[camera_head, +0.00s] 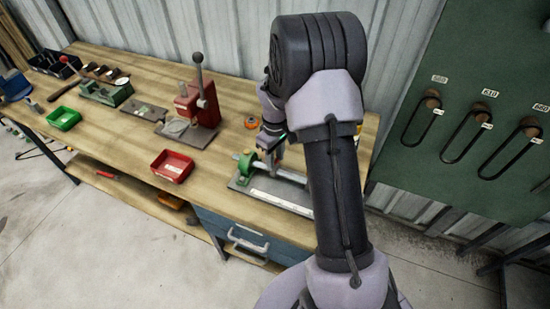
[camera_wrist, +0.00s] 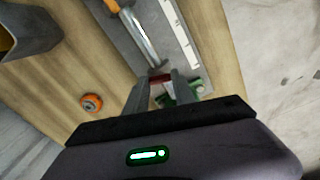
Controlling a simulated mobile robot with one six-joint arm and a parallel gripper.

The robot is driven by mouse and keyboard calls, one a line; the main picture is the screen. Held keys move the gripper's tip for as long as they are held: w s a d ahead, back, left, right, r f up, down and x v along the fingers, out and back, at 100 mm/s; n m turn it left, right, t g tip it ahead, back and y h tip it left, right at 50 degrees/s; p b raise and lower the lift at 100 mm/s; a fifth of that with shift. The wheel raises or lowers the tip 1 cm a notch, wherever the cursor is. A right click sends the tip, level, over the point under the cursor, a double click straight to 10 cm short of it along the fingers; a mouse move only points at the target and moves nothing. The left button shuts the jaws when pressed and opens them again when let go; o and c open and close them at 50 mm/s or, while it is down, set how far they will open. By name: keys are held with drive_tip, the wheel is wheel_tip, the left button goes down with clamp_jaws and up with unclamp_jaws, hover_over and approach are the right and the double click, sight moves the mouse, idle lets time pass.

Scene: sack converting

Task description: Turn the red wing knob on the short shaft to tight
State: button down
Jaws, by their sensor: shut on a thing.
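The red wing knob (camera_wrist: 159,77) shows as a small red strip between my fingertips in the wrist view. My gripper (camera_wrist: 161,82) is shut on it. The silver short shaft (camera_wrist: 142,40) runs up from the knob over a grey plate. A green block (camera_wrist: 186,92) sits beside and partly behind my right finger. In the head view my gripper (camera_head: 268,150) is down at the fixture, by the green block (camera_head: 246,164). The knob is hidden there behind my gripper and the fixture. The knob's angle cannot be read.
The grey base plate (camera_head: 238,184) carries a white scale strip (camera_wrist: 178,25). An orange roll (camera_head: 252,122) lies behind the fixture. A red press (camera_head: 198,102) and a red bin (camera_head: 172,166) stand to the left. A green board (camera_head: 460,190) with hanging loops is at right.

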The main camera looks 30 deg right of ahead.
drive_tip(key=m+b, duration=0.2)
drive_tip(key=m, duration=0.5)
drive_tip(key=m+b, duration=0.1)
drive_tip(key=m, duration=0.3)
drive_tip(key=shift+m+b, duration=0.45)
drive_tip(key=shift+m, duration=1.45)
drive_tip(key=c, duration=1)
unclamp_jaws()
drive_tip(key=shift+c, duration=0.2)
drive_tip(key=shift+r, duration=0.1)
wheel_tip(320, 180, up, 17)
drive_tip(key=p, duration=0.4)
drive_tip(key=shift+r+p, duration=0.15)
drive_tip(key=shift+p, duration=0.2)
